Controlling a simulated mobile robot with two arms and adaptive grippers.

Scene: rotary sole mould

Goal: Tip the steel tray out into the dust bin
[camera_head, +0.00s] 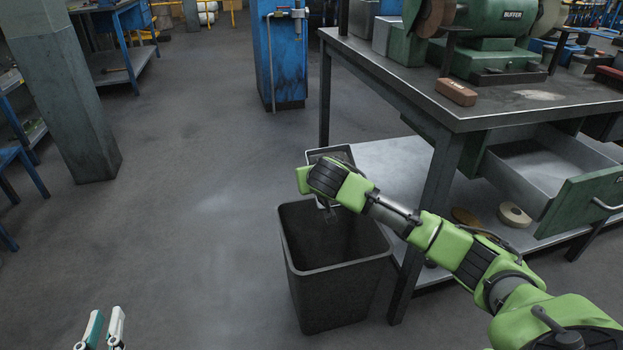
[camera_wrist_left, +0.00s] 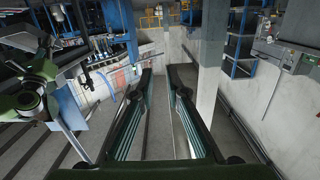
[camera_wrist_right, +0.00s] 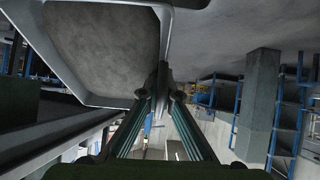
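The black dust bin (camera_head: 333,296) stands upright on the floor beside the bench, its mouth open upward. The steel tray (camera_head: 342,151) is held above the back of the bin and looks steeply tilted. My right arm hides most of it in the head view. In the right wrist view the tray (camera_wrist_right: 100,45) fills the upper left, and my right gripper (camera_wrist_right: 162,80) is shut on its rim. A faint grey patch shows below the tray at the bin mouth; I cannot tell if it is falling dust. My left gripper (camera_head: 103,328) is open and empty, low at the left.
The steel bench (camera_head: 450,112) with a green buffer (camera_head: 497,45) and a brown block (camera_head: 457,92) stands right of the bin. Its drawer (camera_head: 550,170) is pulled out. A tape roll (camera_head: 514,215) lies on the lower shelf. Floor left of the bin is clear.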

